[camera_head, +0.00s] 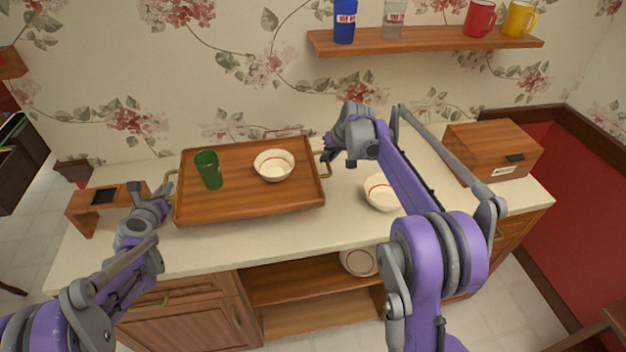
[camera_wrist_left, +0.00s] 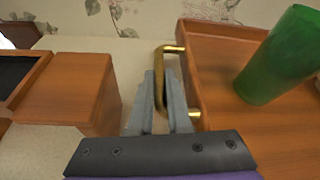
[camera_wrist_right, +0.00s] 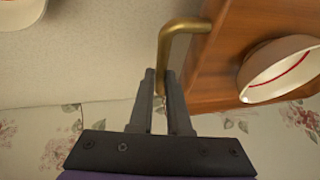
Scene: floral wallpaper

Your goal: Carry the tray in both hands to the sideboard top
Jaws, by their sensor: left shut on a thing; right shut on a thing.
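The wooden tray (camera_head: 245,206) is over the pale sideboard top (camera_head: 335,222); I cannot tell whether it touches the top. A green cup (camera_head: 208,170) stands on its left part and a white bowl with a red line (camera_head: 273,165) sits right of the cup. My left gripper (camera_head: 168,192) is shut on the tray's left brass handle, which shows in the left wrist view (camera_wrist_left: 160,80). My right gripper (camera_head: 326,157) is shut on the right brass handle, also seen in the right wrist view (camera_wrist_right: 165,62).
A second bowl (camera_head: 380,191) stands right of the tray, near my right arm. A wooden box (camera_head: 492,149) is at the right end. A small wooden stand (camera_head: 84,208) is close left of the tray. A wall shelf (camera_head: 425,40) with cups hangs above.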

